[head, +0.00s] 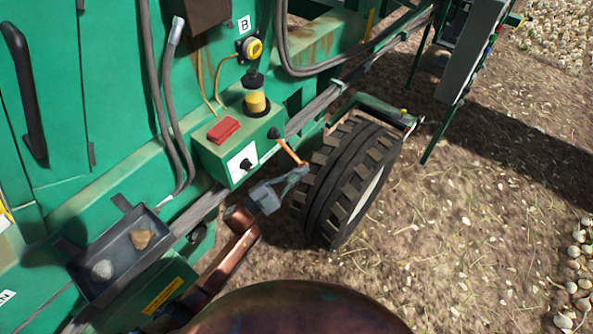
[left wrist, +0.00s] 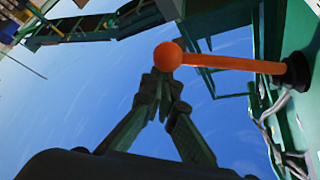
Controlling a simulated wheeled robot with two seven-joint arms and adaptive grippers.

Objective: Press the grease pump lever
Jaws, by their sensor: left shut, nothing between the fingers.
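The grease pump lever (head: 290,151) is a thin orange rod. It sticks out from a dark pivot on the right side of a green pump box (head: 212,160). In the left wrist view the lever (left wrist: 225,63) runs from its dark base at right to an orange ball end at the middle. My left gripper (head: 304,171) is shut and empty, with its tips right at the ball end in the head view. In the left wrist view its closed tips (left wrist: 158,76) sit just below the ball; I cannot tell whether they touch. My right gripper is not in view.
A red block (head: 223,130) and a yellow reservoir (head: 256,103) are on the pump box. A large black tyre (head: 345,180) stands close behind and right of the gripper. A grey tray (head: 125,250) is at lower left. Bare ground lies open at right.

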